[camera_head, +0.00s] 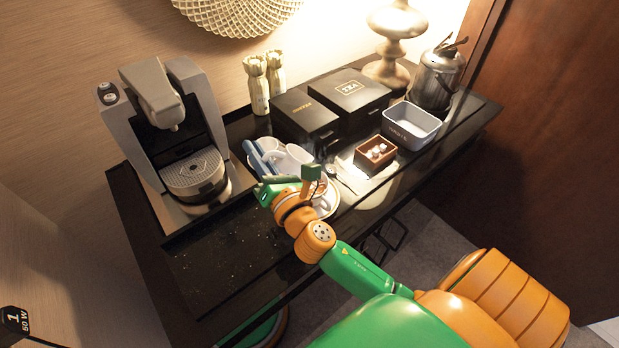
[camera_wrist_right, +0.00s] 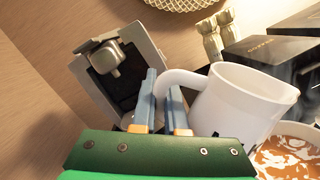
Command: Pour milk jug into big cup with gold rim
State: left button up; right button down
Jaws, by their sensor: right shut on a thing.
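My right gripper (camera_head: 264,160) is shut on the handle of a white milk jug (camera_head: 291,155). In the right wrist view the blue fingers (camera_wrist_right: 165,108) close around the handle, and the white jug body (camera_wrist_right: 240,100) is right of them. The jug looks tilted to the right there; its contents and any stream are hidden. At the lower right of that view is the big cup (camera_wrist_right: 302,127), holding brown liquid with white swirls. In the head view my wrist mostly hides the cup above a white saucer (camera_head: 330,207). I cannot make out a gold rim. My left gripper is out of view.
A coffee machine (camera_head: 170,120) stands left of the jug. Behind are black boxes (camera_head: 348,92) and two pale bottles (camera_head: 257,85). To the right are a brown box (camera_head: 366,163), a grey bin (camera_head: 427,123) and a kettle (camera_head: 435,80).

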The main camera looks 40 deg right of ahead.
jog(key=a+f+n+b, duration=0.1)
jog(key=a+f+n, duration=0.1)
jog(key=f, duration=0.1)
jog(key=a+f+n+b, duration=0.2)
jog(key=f+n, duration=0.1)
jog(key=w+a+f+n+g+b, duration=0.1)
jog(key=a+f+n, duration=0.1)
jog(key=f, duration=0.1)
jog(key=shift+w+f+n+y+b, duration=0.1)
jog(key=shift+f+n+y+b, duration=0.2)
jog(key=shift+f, duration=0.05)
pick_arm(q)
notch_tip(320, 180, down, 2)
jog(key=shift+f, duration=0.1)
